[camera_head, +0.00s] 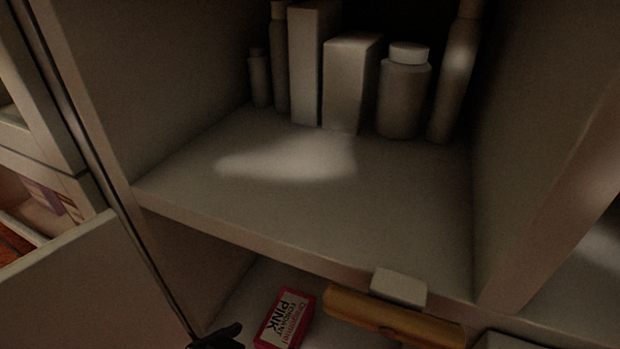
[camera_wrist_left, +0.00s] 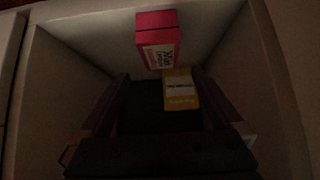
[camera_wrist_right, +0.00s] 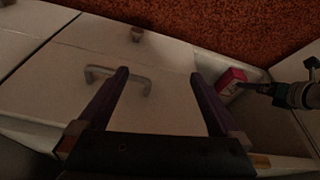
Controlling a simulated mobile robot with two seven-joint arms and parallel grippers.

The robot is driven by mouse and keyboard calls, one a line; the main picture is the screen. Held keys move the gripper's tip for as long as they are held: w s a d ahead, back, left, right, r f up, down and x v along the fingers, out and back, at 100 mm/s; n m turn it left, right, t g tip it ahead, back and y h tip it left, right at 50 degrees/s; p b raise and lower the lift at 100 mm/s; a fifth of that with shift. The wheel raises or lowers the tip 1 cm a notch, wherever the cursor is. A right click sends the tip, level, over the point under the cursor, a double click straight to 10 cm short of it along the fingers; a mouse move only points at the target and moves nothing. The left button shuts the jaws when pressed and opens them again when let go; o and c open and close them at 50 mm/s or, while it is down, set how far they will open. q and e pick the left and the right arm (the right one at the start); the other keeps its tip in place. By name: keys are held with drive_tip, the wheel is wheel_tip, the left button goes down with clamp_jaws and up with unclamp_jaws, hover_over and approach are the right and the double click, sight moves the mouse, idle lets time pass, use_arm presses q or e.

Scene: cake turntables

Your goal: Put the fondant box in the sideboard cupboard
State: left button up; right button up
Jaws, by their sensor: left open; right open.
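The fondant box (camera_head: 284,318) is pink-red with a white label reading "PINK". It lies in a pale open compartment below the cupboard shelf. It also shows in the left wrist view (camera_wrist_left: 157,38) and the right wrist view (camera_wrist_right: 231,79). My left gripper (camera_wrist_left: 161,78) is open and empty, with the box ahead of its fingertips; I cannot tell whether they touch. Its dark tip shows at the lower edge of the head view (camera_head: 222,337). My right gripper (camera_wrist_right: 159,76) is open and empty above a pale cabinet front. The cupboard shelf (camera_head: 300,190) has a bare front.
Pale bottles and boxes (camera_head: 345,85) stand at the back of the shelf. A yellow box (camera_wrist_left: 181,92) lies near the fondant box. A yellow-brown bar (camera_head: 395,318) crosses below the shelf's front edge. A handle (camera_wrist_right: 118,78) sits on the front below my right gripper.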

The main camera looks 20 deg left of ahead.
use_arm(q)
drive_tip(key=s+a+r+g, duration=0.1)
drive_tip(key=s+r+g, duration=0.1)
drive_tip(key=s+r, duration=0.4)
drive_tip(key=s+a+r+m+g, duration=0.1)
drive_tip(key=s+r+g, duration=0.2)
drive_tip(key=r, duration=0.9)
drive_tip(key=s, duration=0.3)
drive_tip(key=shift+r+m, duration=0.3)
drive_tip(key=shift+r, duration=0.05)
